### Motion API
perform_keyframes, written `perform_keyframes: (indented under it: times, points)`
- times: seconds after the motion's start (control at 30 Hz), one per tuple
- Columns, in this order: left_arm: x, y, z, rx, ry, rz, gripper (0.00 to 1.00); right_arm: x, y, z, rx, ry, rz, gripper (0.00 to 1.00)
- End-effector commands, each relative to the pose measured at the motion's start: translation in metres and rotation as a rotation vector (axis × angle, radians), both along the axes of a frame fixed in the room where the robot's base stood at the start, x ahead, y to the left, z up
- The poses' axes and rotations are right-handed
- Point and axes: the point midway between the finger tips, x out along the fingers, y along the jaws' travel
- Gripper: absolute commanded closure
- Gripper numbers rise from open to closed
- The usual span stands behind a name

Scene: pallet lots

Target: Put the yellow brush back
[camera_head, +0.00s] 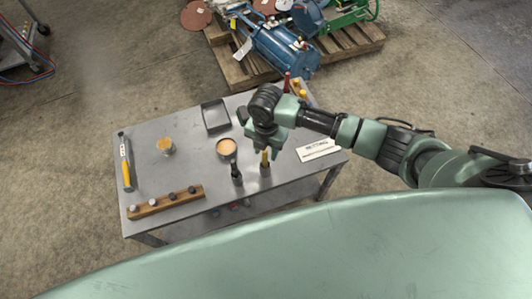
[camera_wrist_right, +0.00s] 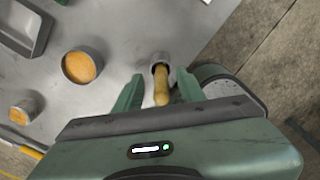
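A yellow handle (camera_head: 265,157), seemingly the yellow brush, stands upright near the table's front right. Its lower end is in a small grey cup or collar; which of these I cannot tell, and no bristles show. My right gripper (camera_head: 266,145) is above it, pointing down. In the right wrist view the handle (camera_wrist_right: 161,88) is between the two green fingers of the gripper (camera_wrist_right: 159,80), with gaps on both sides, so the gripper is open. A wooden stand (camera_head: 302,94) with red and yellow handles is at the back right, partly hidden. My left gripper is not in view.
On the metal table (camera_head: 190,170) are a dark tray (camera_head: 215,116), an orange-filled pan (camera_head: 227,147), a small orange-filled cup (camera_head: 166,147), a dark upright handle (camera_head: 237,176), a yellow-handled tool (camera_head: 126,163), a wooden rack (camera_head: 165,202) and a white sign (camera_head: 319,149). A loaded pallet (camera_head: 237,72) stands behind.

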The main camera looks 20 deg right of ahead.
Motion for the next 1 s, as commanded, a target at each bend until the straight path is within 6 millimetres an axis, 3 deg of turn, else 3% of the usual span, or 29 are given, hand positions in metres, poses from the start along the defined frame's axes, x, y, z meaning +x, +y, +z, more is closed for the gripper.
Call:
perform_keyframes:
  times: [0.2,0.4,0.6,1.0]
  points:
    - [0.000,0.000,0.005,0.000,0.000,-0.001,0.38,0.001,0.000,0.051,0.002,-0.003,0.000,0.61]
    - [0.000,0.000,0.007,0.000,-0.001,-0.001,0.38,0.001,0.000,0.081,0.000,0.000,0.000,0.61]
    - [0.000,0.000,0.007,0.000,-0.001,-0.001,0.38,0.000,0.000,0.091,-0.001,0.001,-0.001,0.61]
    - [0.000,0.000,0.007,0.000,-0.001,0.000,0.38,0.000,0.000,0.091,0.001,0.001,-0.001,0.61]
